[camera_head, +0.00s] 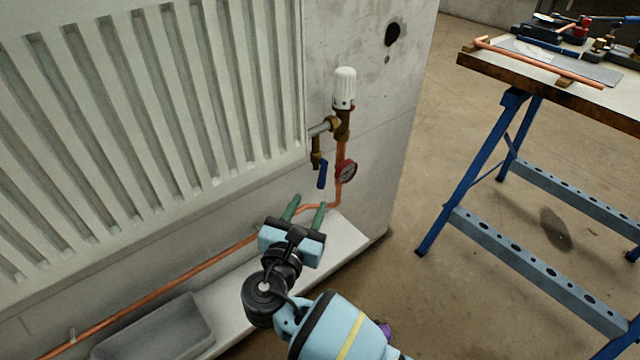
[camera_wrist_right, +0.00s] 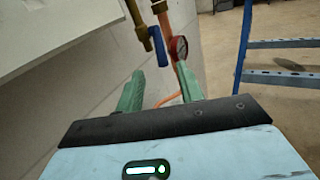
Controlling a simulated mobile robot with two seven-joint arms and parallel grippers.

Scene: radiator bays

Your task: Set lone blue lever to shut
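The blue lever (camera_head: 322,174) hangs down from a brass valve (camera_head: 317,152) below the radiator's lower right corner. In the right wrist view the lever (camera_wrist_right: 161,47) hangs beyond the fingertips, beside a copper pipe. My right gripper (camera_head: 308,206) is open, its two green fingers spread and pointing up toward the lever from below. In the wrist view my right gripper (camera_wrist_right: 160,88) has nothing between its fingers, and the lever is apart from them. My left gripper is not in view.
A white thermostat head (camera_head: 344,88) tops the copper riser, with a red-rimmed gauge (camera_head: 346,171) just right of the lever. The radiator (camera_head: 150,120) fills the left. A grey tray (camera_head: 155,330) sits low on a white ledge. A workbench (camera_head: 550,70) with tools stands right; floor between is clear.

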